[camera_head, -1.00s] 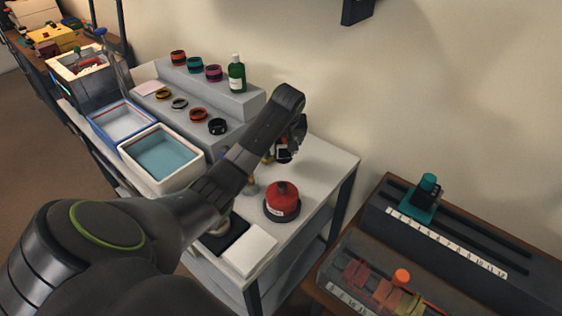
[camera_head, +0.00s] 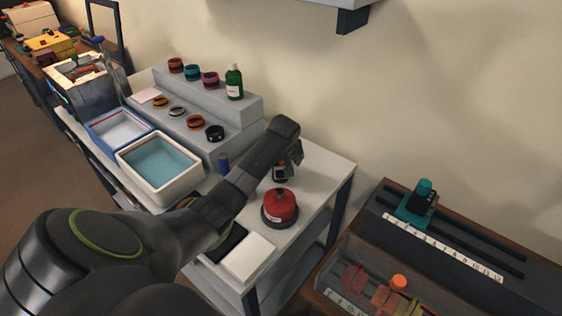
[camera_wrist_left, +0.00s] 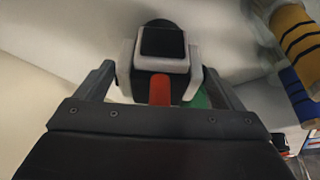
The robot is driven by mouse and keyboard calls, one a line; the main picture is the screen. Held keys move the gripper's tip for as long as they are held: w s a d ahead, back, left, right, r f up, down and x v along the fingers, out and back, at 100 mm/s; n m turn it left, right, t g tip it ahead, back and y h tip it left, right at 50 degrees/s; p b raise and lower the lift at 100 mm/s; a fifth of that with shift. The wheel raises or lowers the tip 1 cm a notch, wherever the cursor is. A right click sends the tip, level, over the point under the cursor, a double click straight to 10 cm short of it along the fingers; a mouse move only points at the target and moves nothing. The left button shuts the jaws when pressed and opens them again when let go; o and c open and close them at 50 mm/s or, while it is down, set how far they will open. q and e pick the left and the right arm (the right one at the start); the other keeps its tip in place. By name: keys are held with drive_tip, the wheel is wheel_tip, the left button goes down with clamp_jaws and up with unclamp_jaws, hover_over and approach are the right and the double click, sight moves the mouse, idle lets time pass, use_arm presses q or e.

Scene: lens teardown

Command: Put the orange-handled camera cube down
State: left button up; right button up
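The orange-handled camera cube (camera_wrist_left: 163,50) is between the fingers of my left gripper (camera_wrist_left: 160,85) in the left wrist view. It has a light grey body, a black face and an orange handle pointing toward my wrist. The fingers look shut on its sides. In the head view, my left gripper (camera_head: 288,160) holds the cube (camera_head: 279,174) low over the back right of the white table (camera_head: 318,172), just behind a red dome-shaped thing (camera_head: 279,207). I cannot tell whether the cube touches the table. My right gripper is not in view.
A grey stepped stand (camera_head: 243,108) holds several lens rings and a green bottle (camera_head: 234,82). White-rimmed trays, including a teal-lined one (camera_head: 160,165), are at the left. The table right of the cube is clear.

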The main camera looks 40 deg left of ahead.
use_arm(q)
drive_tip(key=shift+o, duration=0.7)
